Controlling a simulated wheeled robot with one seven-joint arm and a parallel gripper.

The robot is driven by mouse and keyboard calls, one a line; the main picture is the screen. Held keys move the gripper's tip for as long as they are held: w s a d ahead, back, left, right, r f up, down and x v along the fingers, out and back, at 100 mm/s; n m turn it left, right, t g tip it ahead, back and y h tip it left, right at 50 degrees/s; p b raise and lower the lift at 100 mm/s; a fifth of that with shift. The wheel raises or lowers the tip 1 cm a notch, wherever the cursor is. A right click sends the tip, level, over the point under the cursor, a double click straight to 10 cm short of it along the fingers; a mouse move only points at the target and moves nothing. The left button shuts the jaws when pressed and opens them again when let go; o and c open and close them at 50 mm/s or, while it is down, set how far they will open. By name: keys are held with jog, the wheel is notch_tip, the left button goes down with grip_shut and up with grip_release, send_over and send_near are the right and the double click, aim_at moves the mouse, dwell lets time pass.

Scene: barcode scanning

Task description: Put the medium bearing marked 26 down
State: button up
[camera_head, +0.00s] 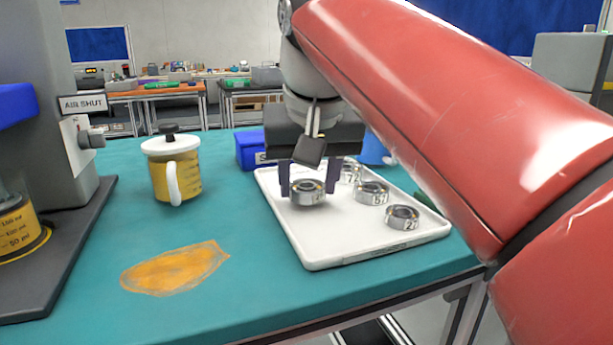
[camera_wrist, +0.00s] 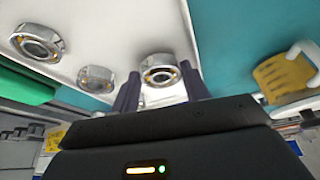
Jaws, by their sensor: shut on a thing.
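My gripper (camera_head: 308,184) is shut on a metal bearing (camera_head: 307,193) over the left part of the white tray (camera_head: 325,245). The mark on the held bearing is too small to read surely. In the wrist view the bearing (camera_wrist: 160,76) sits between the two dark fingers of my gripper (camera_wrist: 160,90), its ring face showing. I cannot tell whether it touches the tray. Other bearings stand on the tray: one at the right front (camera_head: 402,217), one in the middle (camera_head: 371,192), and one behind (camera_head: 350,172), partly hidden by my gripper.
A yellow jug with a white lid (camera_head: 175,175) stands left of the tray. A blue box (camera_head: 250,149) is behind the tray. A grey machine (camera_head: 45,120) stands at the far left. An orange patch (camera_head: 175,268) marks the teal table (camera_head: 240,300). The tray's front is bare.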

jog(key=shift+f+b, duration=0.4)
jog(key=shift+f, duration=0.2)
dwell(0.3)
jog(key=o, duration=1.2)
jog(key=shift+o, duration=0.2)
jog(key=shift+r, duration=0.15)
